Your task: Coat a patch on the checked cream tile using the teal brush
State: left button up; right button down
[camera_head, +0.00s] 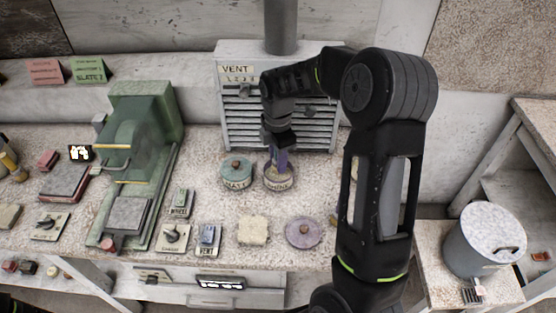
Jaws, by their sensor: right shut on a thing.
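My right gripper (280,151) is over the right-hand round pot (280,183), shut on a narrow purple handle (279,163) that stands in or just above this pot. The handle's lower end is hidden, so I cannot tell whether it is a brush. A round pot with a teal top (236,170) stands just left of it, with a small dark reddish knob on top. I make out no separate teal brush. A cream, roughly square tile (253,230) lies flat on the bench in front of the pots; its check pattern is too small to tell. My left gripper is not in view.
A round mauve plate (303,232) lies right of the tile. Small labelled switch blocks (208,237) stand to its left, beside a green machine (146,125). A slatted vent box (240,112) is behind the pots. A grey drum (484,245) stands far right.

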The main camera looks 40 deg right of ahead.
jog(key=shift+r+p, duration=0.8)
jog(key=shift+r, duration=0.7)
jog(key=shift+m, duration=0.3)
jog(key=m, duration=0.6)
jog(key=shift+s, duration=0.15)
jog(key=w+a+m+b, duration=0.1)
jog(key=a+m, duration=0.3)
jog(key=a, duration=0.4)
jog(key=w+a+r+m+b, duration=0.1)
jog(key=w+a+m, duration=0.2)
jog(key=a, duration=0.6)
jog(key=shift+w+r+m, duration=0.15)
jog(key=shift+m, duration=1.05)
